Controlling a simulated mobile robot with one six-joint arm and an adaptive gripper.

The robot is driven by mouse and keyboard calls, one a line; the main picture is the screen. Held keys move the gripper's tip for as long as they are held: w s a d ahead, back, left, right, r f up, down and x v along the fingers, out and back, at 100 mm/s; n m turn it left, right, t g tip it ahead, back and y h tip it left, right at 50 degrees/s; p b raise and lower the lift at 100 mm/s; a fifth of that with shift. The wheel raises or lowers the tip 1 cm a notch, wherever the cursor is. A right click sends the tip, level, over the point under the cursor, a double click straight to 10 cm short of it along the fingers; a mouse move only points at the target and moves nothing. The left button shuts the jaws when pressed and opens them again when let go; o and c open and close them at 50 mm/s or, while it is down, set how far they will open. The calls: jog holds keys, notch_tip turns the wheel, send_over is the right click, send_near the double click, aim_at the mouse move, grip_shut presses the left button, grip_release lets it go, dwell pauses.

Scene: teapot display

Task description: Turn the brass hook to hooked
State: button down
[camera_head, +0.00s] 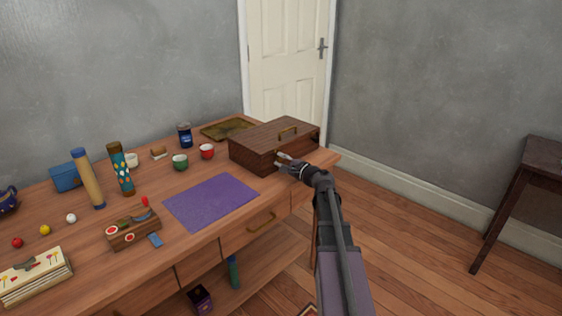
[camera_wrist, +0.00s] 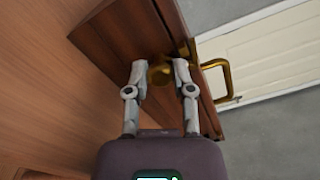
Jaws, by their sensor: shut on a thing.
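The brass hook (camera_wrist: 160,74) is on the front of a brown wooden box (camera_head: 262,139), seen between my fingertips in the wrist view. My gripper (camera_head: 284,160) reaches the box's front face from the right. In the wrist view my gripper (camera_wrist: 160,67) has its two grey fingers on either side of the brass piece, closed on it. The fingers hide part of the hook, so I cannot tell its exact angle. The box lid looks closed, with a brass handle (camera_wrist: 226,80) on top.
The box stands at the right end of the wooden table (camera_head: 165,182). A purple mat (camera_head: 212,201) lies to its left. A red cup (camera_head: 207,151), a green cup (camera_head: 180,162) and a brass tray (camera_head: 227,129) are nearby. Open floor lies right of the table.

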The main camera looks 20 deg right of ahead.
jog(key=shift+c, duration=2.4)
grip_release()
jog(key=shift+s, duration=0.1)
jog(key=v, duration=1.1)
jog(key=shift+s+d, duration=0.15)
jog(key=shift+s, duration=0.25)
